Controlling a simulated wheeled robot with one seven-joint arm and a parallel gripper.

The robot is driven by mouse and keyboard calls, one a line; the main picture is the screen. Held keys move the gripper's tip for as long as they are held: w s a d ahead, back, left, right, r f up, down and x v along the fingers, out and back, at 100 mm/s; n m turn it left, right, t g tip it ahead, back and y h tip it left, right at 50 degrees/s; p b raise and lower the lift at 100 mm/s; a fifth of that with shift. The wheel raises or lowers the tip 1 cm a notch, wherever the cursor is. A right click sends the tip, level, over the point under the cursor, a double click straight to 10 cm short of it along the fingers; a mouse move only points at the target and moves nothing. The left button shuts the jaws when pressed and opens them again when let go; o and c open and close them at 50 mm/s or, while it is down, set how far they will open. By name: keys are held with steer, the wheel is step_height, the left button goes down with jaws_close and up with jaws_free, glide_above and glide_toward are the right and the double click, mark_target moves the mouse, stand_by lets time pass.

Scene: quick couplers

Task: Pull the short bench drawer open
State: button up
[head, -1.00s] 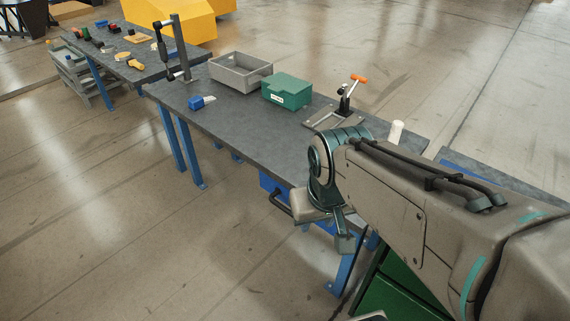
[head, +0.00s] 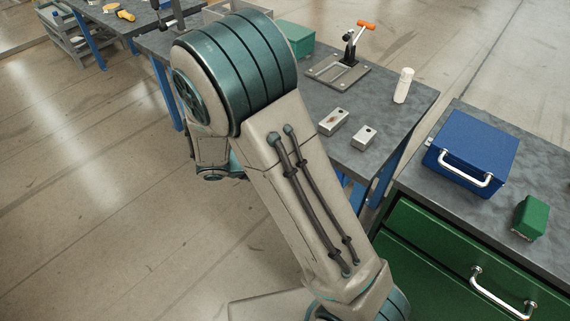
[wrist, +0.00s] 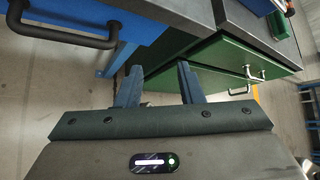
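The blue bench drawer (wrist: 75,52) shows at the upper left of the wrist view, under the dark bench top (wrist: 165,12). Its black bar handle (wrist: 62,36) runs across the front at the far left. My gripper (wrist: 158,82) has its two fingers apart with nothing between them. It is to the right of the handle in that picture and apart from it. I cannot tell whether the drawer is fully shut. In the head view my arm hides the drawer front and handle, and the fingertips cannot be made out.
A green cabinet (head: 425,240) with metal handles stands right of the bench, carrying a blue box (head: 472,145) and a small green block (head: 531,217). A clamp (head: 345,65), two metal blocks and a white cylinder (head: 403,86) stand on the bench.

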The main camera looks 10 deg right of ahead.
steer(key=w+a+f+n+t+h+b, duration=0.1)
steer(key=w+a+f+n+t, duration=0.3)
steer(key=n, duration=0.3)
steer(key=w+a+f+n+t+h+b, duration=0.1)
steer(key=w+a+f+n+t, duration=0.2)
steer(key=f+n, duration=0.4)
steer(key=shift+n, duration=0.3)
steer(key=x, duration=1.1)
steer(key=shift+w+d, duration=0.15)
steer(key=shift+d, duration=0.2)
jaws_close()
